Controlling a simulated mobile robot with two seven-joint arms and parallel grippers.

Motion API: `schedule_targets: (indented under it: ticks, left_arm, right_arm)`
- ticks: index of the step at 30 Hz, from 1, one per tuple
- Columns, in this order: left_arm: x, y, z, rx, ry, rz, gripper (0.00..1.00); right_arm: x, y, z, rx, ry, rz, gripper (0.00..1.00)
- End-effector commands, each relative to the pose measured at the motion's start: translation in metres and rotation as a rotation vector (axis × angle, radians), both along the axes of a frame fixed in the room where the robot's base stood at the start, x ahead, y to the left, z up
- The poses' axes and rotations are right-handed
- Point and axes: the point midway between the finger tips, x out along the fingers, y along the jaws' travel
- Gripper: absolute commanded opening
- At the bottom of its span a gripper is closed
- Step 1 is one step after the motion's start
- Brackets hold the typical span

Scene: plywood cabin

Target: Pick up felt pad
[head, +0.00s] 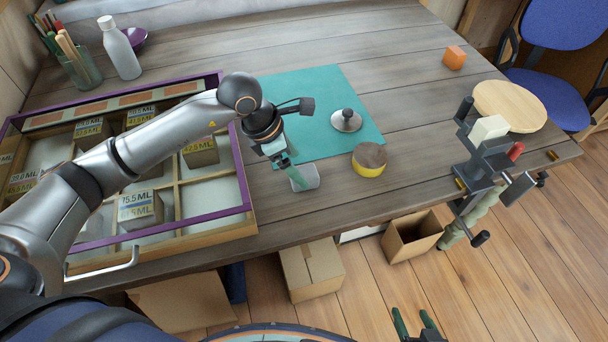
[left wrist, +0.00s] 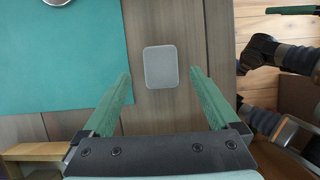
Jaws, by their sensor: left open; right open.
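The felt pad (left wrist: 160,67) is a light grey rounded rectangle lying flat on the wooden table, just off the teal mat (left wrist: 65,60). In the head view the pad (head: 311,175) is partly hidden by a green finger. My left gripper (head: 296,180) points down over it, near the table's front edge. In the left wrist view my left gripper (left wrist: 160,88) is open and empty, and the pad shows between and a little beyond its fingertips. My right gripper (head: 414,318) is open at the bottom of the head view, off the table.
A yellow round tin (head: 369,161) with a brown top stands right of the pad. A metal knobbed weight (head: 346,119) sits on the mat. The divided tray (head: 246,218) with boxes lies left. A clamp vise (head: 486,160) is at the right edge.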

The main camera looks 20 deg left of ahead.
Motion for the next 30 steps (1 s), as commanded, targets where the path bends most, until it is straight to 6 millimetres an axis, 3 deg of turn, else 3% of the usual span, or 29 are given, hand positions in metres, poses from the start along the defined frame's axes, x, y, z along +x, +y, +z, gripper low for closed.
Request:
schedule_targets:
  ticks: [8,17,30]
  left_arm:
    - [0.007,-0.016,-0.036,0.000,0.002,0.000,0.95]
    - [0.008,-0.017,-0.039,-0.001,0.000,-0.001,0.94]
    - [0.008,-0.017,-0.039,0.000,0.000,-0.001,0.44]
  right_arm:
    - [0.001,-0.003,0.005,-0.002,-0.008,-0.005,0.65]
    - [0.001,-0.003,0.004,-0.003,-0.007,-0.005,0.65]
    - [0.000,-0.003,0.004,-0.004,-0.005,-0.005,0.65]
